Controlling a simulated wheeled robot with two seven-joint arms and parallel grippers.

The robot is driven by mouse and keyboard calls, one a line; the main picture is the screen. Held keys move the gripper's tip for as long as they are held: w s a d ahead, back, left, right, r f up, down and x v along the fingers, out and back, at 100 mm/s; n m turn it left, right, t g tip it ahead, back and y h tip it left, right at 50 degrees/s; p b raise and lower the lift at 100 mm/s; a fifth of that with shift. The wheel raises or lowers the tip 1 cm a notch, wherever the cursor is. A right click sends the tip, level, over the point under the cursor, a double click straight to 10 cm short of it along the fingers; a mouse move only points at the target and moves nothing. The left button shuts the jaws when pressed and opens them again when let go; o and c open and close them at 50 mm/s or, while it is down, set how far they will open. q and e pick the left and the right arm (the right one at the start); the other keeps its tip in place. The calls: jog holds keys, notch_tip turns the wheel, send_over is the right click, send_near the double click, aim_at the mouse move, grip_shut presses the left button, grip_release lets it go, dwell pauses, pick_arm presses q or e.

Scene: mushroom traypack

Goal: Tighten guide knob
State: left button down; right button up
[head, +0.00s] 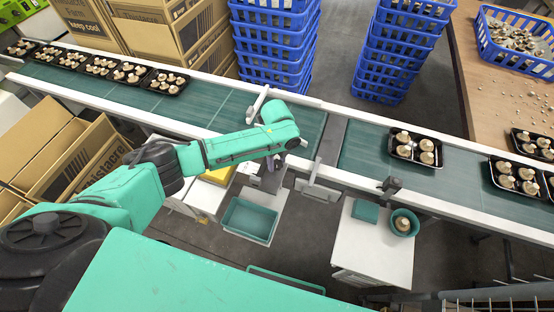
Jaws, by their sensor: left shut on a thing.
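My left arm reaches over the conveyor's near side, and its gripper (270,178) points down at the near rail, below the wrist. The gripper is shut on the guide knob; the fingers and wrist hide the knob almost wholly. A pale guide plate (258,104) stands at the far rail beside my wrist. A grey bracket (318,178) sits on the near rail just right of the gripper. My right gripper is not in view.
The green belt (200,106) carries black trays of mushrooms at the left; more trays (414,148) lie at the right. Blue crate stacks (272,45) stand behind. A teal bin (249,220) and a white stand (373,245) are below the near rail.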

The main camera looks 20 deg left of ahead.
aim_at(277, 163)
pick_arm(q)
jog(key=m, duration=0.4)
jog(key=shift+m, duration=0.3)
jog(key=m, duration=0.5)
jog(key=shift+w+r, duration=0.1)
jog(key=shift+m, duration=0.3)
jog(key=shift+c, duration=1.7)
grip_release()
notch_tip(277, 163, up, 14)
jog(key=b, duration=0.2)
jog(key=shift+r, duration=0.25)
